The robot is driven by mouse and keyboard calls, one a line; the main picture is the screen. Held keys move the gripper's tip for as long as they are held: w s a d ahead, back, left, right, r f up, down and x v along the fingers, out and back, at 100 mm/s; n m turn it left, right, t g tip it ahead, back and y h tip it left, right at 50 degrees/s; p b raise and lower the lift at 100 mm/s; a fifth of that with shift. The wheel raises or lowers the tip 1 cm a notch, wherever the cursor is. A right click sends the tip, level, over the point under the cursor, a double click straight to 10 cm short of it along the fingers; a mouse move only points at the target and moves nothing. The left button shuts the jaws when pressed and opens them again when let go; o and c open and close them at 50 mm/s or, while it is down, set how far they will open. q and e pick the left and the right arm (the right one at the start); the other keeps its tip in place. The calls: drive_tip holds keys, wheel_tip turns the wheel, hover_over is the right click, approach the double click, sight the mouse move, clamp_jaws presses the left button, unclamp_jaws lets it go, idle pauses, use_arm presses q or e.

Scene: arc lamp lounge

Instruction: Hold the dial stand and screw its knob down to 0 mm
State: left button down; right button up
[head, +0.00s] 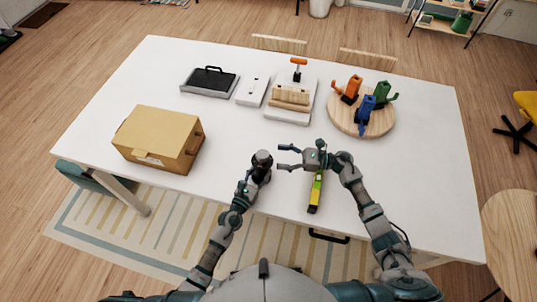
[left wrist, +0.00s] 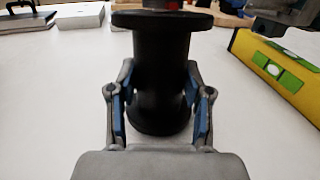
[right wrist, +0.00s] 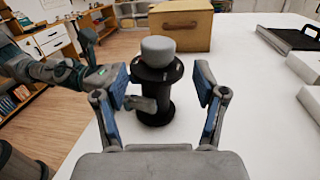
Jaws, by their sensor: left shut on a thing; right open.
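The dial stand is a black spool-shaped post with a wide flange and a grey knob on top. In the head view the stand (head: 261,172) is upright on the white table, with the knob (head: 262,156) at its top. My left gripper (head: 256,178) is shut around the stand's body, also seen in the left wrist view (left wrist: 160,110). My right gripper (head: 284,158) is open and empty, to the right of the stand. In the right wrist view the knob (right wrist: 159,50) shows beyond and between the open fingers (right wrist: 160,95). The dial marks are too small to read.
A yellow level (head: 315,192) lies under my right forearm. A cardboard box (head: 160,138) stands at left. A black-handled case (head: 210,82), a white box (head: 252,91), a wooden block fixture (head: 290,100) and a round board (head: 362,118) with coloured figures stand at the back.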

use_arm(q)
drive_tip(key=shift+d, duration=0.1)
use_arm(e)
drive_tip(key=d, duration=0.5)
drive_tip(key=shift+s+d+f, duration=0.2)
drive_tip(key=shift+s+d, duration=0.1)
drive_tip(key=shift+s, duration=0.05)
use_arm(q)
drive_tip(key=shift+c, duration=2)
unclamp_jaws()
drive_tip(key=v, duration=1.2)
drive_tip(key=shift+f, duration=0.1)
use_arm(e)
drive_tip(key=shift+a, duration=0.15)
